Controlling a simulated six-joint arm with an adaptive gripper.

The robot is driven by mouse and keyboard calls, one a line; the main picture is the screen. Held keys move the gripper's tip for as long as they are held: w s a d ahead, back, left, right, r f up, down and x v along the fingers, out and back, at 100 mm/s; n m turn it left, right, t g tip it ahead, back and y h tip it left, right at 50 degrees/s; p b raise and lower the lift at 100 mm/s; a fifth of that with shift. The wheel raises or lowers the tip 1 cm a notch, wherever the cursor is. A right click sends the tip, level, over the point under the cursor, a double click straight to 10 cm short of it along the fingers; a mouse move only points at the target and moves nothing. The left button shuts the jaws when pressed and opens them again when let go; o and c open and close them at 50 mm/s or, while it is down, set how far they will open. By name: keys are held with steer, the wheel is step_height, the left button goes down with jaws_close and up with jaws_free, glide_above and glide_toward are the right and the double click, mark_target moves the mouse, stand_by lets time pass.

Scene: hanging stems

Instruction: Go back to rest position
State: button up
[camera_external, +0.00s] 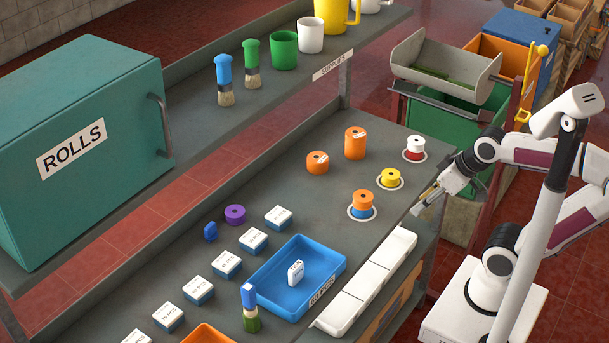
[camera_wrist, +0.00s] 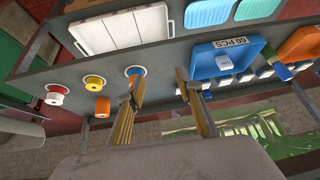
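My gripper (camera_external: 428,203) is in the air at the right edge of the workbench, between the white tray and the yellow roll, in the external view. In the wrist view my gripper (camera_wrist: 160,82) shows two tan fingers spread apart with nothing between them. It is open and empty. My arm reaches in from its white base at the right. No rest position is marked in either view.
On the bench (camera_external: 300,185) stand a white-and-red roll (camera_external: 415,145), a yellow roll (camera_external: 390,178), orange rolls (camera_external: 355,142), a stacked orange-and-blue roll (camera_external: 362,204), a blue bin (camera_external: 278,290) holding a white box, and a white tray (camera_external: 367,283).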

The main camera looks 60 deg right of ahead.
steer(key=shift+s+d+f+m+g+h, duration=0.2)
steer(key=shift+s+d+f, duration=0.1)
steer(key=shift+s+d, duration=0.35)
steer(key=shift+s+d+f+m+g+h, duration=0.1)
steer(key=shift+s+d+f+h, duration=0.15)
steer(key=shift+s+d, duration=0.35)
stand_by(0.4)
